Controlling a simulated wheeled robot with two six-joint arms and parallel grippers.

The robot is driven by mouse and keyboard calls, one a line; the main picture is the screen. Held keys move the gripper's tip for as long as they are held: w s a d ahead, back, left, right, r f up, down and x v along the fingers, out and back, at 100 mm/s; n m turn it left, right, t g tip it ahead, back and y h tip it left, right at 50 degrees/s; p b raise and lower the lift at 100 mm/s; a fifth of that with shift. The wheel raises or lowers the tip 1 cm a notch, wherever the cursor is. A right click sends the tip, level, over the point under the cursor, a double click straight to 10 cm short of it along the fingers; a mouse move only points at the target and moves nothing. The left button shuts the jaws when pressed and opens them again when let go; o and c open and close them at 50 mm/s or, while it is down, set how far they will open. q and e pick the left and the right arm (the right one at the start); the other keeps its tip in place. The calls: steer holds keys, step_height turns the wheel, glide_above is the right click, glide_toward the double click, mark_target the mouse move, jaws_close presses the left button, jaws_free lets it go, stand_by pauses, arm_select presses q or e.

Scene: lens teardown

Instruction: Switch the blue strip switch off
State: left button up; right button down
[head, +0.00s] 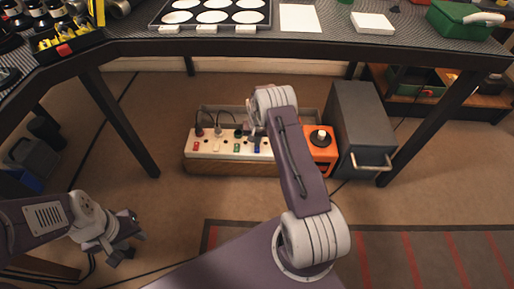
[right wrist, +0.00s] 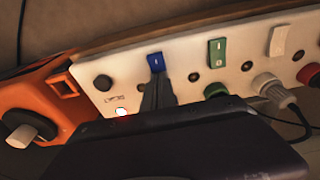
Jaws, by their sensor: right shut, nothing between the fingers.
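The blue strip switch (right wrist: 155,62) sits on the face of the white power strip (right wrist: 190,62), with a small light mark on it. In the head view the blue switch (head: 257,147) is partly visible beside my right arm. My right gripper (right wrist: 155,82) is shut and empty, its fingertips right at the lower edge of the blue switch; I cannot tell whether they touch it.
Green (right wrist: 216,52) and white (right wrist: 278,40) switches and plugged cords are along the strip; a red switch (head: 196,146) is at its far left. An orange box (head: 320,150) with a knob and a grey cabinet (head: 362,125) stand right. The workbench edge (head: 230,46) is above.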

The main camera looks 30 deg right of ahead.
step_height(320, 180, up, 6)
steer(key=p, duration=0.5)
steer(key=shift+r, duration=0.25)
